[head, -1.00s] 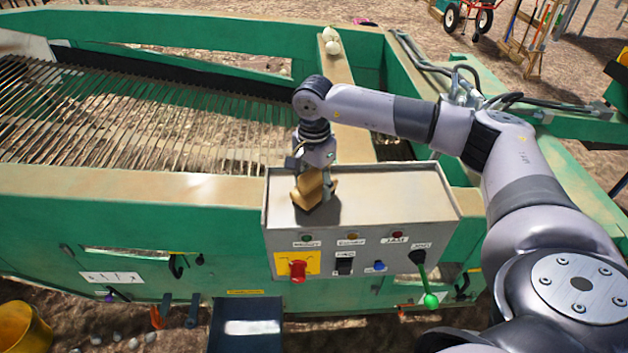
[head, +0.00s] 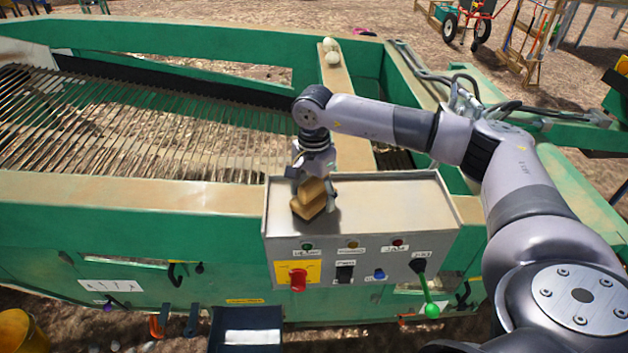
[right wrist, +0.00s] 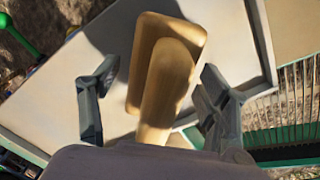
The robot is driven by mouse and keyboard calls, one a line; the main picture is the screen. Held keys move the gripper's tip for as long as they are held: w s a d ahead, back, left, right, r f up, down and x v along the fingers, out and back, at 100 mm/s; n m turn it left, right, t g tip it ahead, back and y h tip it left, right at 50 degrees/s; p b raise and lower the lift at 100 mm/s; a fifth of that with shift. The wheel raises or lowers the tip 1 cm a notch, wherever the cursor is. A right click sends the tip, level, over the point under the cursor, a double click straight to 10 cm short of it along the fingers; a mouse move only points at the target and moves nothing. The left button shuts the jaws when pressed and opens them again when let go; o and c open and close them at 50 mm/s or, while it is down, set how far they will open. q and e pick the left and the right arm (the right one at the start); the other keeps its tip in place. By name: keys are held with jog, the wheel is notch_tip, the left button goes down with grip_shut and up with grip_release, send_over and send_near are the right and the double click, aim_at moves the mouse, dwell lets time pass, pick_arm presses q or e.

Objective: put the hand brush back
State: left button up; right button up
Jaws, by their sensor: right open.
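The hand brush (head: 309,198) is a tan wooden block with a rounded handle. It is over the left part of the grey control box top (head: 390,190), apparently resting there, though the contact is hard to see. My right gripper (head: 314,190) is above and around it, pointing down. In the right wrist view the brush (right wrist: 165,75) lies between the two dark fingers of the open gripper (right wrist: 160,80), with visible gaps to both. The bristles are hidden. My left gripper is not in view.
The box front carries a red knob (head: 298,280), lamps, switches and a green-tipped lever (head: 431,310). Behind it is the green machine frame with a bar conveyor (head: 150,125). The box top right of the brush is clear.

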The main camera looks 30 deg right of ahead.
notch_tip(320, 180, up, 12)
jog(key=b, duration=0.5)
jog(key=shift+w+f, duration=0.1)
jog(key=shift+f, duration=0.15)
jog(key=shift+r, duration=0.35)
